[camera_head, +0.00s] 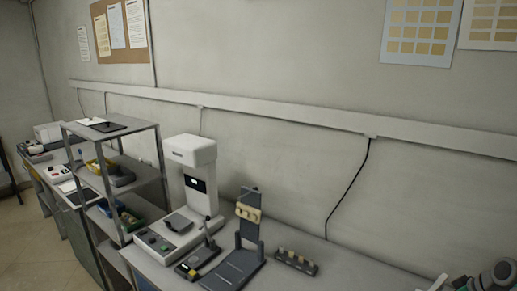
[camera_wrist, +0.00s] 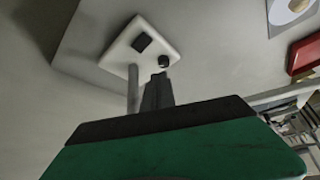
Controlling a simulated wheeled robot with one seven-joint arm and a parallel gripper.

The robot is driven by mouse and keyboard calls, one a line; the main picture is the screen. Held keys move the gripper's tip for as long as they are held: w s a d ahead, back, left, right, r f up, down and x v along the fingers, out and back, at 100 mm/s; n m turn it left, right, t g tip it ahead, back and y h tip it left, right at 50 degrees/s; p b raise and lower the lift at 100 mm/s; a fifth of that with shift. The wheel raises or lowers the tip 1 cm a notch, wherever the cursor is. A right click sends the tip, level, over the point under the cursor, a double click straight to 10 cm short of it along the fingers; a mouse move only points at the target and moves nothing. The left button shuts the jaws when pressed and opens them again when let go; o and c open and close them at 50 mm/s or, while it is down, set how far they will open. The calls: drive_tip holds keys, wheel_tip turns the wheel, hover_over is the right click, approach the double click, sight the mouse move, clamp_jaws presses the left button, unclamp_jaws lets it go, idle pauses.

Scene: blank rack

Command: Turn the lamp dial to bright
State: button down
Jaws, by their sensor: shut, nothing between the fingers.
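In the wrist view, a white square lamp base (camera_wrist: 118,52) carries a black square part (camera_wrist: 142,42) and a small round black dial (camera_wrist: 164,61). A grey stem (camera_wrist: 133,90) rises from it. A large green shade with a dark edge (camera_wrist: 185,150) fills the lower picture and hides part of what lies behind it. My gripper (camera_wrist: 159,78) shows as a dark narrow shape beyond the shade, shut and empty, its tip close to the dial. I cannot tell whether it touches. Dial markings are too small to read.
A red object (camera_wrist: 306,52) and a white sheet with a disc (camera_wrist: 288,12) lie at the right. In the head view, a white instrument (camera_head: 190,152), a grey stand (camera_head: 247,232) and a shelf rack (camera_head: 140,130) stand along the wall. My arm shows at lower right.

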drive_tip(key=f+b, duration=0.1)
drive_tip(key=f, duration=0.1)
drive_tip(key=a+f+b, duration=0.1)
drive_tip(key=f, duration=0.1)
drive_tip(key=a+f+b, duration=0.1)
drive_tip(key=f, duration=0.1)
drive_tip(key=shift+s+f+b, duration=0.1)
drive_tip(key=shift+s+b, duration=0.1)
drive_tip(key=shift+b, duration=0.1)
drive_tip(key=shift+w, duration=0.25)
idle(0.4)
